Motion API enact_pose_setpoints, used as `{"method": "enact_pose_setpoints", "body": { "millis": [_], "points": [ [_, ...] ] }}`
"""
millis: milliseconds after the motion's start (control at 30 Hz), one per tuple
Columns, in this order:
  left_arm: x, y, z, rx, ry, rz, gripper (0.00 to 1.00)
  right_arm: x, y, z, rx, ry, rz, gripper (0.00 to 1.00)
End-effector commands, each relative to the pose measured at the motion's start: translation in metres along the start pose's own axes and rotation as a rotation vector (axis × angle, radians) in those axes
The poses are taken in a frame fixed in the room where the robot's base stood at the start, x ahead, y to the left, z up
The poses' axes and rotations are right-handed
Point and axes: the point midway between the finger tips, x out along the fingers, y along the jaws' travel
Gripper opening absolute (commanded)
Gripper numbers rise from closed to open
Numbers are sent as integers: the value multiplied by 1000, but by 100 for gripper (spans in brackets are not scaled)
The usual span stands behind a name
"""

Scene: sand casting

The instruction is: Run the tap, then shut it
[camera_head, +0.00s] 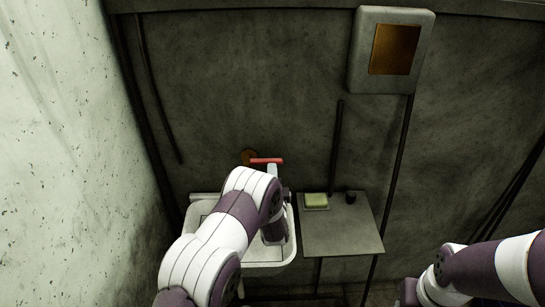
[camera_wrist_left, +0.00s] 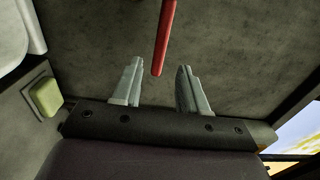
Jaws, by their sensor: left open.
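The tap's red handle (camera_head: 266,161) sticks out sideways from a rusty round fitting (camera_head: 248,157) on the wall above the white sink (camera_head: 283,254). My left arm reaches over the sink and hides the middle of its basin and the tap's outlet, so I cannot tell whether water runs. My left gripper (camera_head: 272,171) is just at the handle. In the left wrist view the gripper (camera_wrist_left: 160,82) is open, and the tip of the red handle (camera_wrist_left: 164,38) lies between its two fingers, apparently touching neither. My right gripper is not visible; only its arm shows at lower right.
A small grey table (camera_head: 340,232) stands right of the sink, with a green soap (camera_head: 316,200) in a dish and a small dark object (camera_head: 351,197) on it. A grey wall box (camera_head: 428,68) hangs at upper right. A pale wall (camera_head: 70,150) stands close on the left.

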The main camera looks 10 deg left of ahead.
Motion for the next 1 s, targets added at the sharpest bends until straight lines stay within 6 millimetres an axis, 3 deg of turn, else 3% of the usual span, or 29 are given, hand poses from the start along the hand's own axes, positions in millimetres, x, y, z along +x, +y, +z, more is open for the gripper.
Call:
{"method": "enact_pose_setpoints", "body": {
  "millis": [100, 300, 700, 833, 1000],
  "points": [
    [30, -3, 1, -2, -2, 0, 43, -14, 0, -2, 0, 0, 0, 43],
    [61, -1, 0, -2, 0, 1, 43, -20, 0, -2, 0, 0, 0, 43],
    [70, 0, 0, -1, 1, 2, 43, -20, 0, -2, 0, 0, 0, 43],
    [70, 0, 0, -1, 1, 3, 0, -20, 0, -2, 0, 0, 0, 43],
    [70, 1, 0, -1, 1, 3, 0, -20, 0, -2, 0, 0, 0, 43]
  ]
}}
